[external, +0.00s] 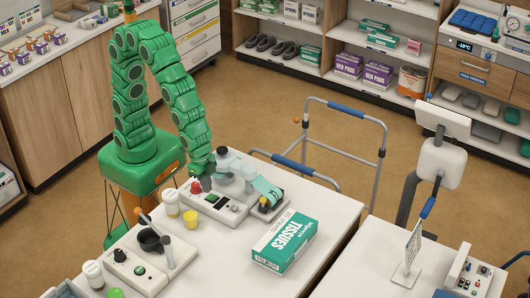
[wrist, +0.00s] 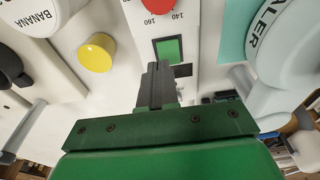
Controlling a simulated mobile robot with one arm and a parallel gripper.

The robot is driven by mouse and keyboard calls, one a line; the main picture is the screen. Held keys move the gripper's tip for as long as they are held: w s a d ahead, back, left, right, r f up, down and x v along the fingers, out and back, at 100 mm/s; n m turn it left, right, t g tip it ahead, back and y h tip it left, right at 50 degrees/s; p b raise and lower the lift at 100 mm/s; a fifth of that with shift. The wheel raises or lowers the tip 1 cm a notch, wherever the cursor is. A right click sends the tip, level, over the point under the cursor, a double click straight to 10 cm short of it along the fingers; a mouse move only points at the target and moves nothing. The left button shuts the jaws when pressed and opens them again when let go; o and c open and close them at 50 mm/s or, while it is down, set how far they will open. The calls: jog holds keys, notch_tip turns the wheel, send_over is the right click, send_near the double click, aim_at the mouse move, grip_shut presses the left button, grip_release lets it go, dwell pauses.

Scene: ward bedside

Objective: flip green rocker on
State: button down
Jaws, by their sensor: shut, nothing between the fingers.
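The green rocker (wrist: 168,50) sits in a dark square frame on a white panel, just below a red knob (wrist: 157,5) marked 140 and 160. I cannot tell which way the rocker is tipped. In the external view the white device (external: 222,213) stands on the bedside table, with its red knob (external: 196,187) at the left end. My gripper (wrist: 158,68) is shut and empty. Its fingertips show just below the rocker in the wrist view; whether they touch the panel is unclear. In the external view my gripper (external: 206,184) points down over the device, beside the red knob.
A yellow cup (wrist: 95,53) and a bottle labelled BANANA (wrist: 35,18) are left of the device. A tissue box (external: 285,243) lies to the right on the table (external: 335,215).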

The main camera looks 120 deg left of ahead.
aim_at(216, 198)
notch_tip(216, 198, up, 11)
jog(key=s, duration=0.2)
jog(key=shift+f, duration=0.15)
dwell(0.3)
jog(key=shift+w+a+t, duration=0.3)
jog(key=shift+w+a, duration=0.35)
jog(key=w+f, duration=0.1)
jog(key=f, duration=0.8)
jog(key=w+f, duration=0.1)
jog(key=f, duration=0.3)
jog(key=shift+w+f, duration=0.3)
jog(key=shift+w, duration=0.05)
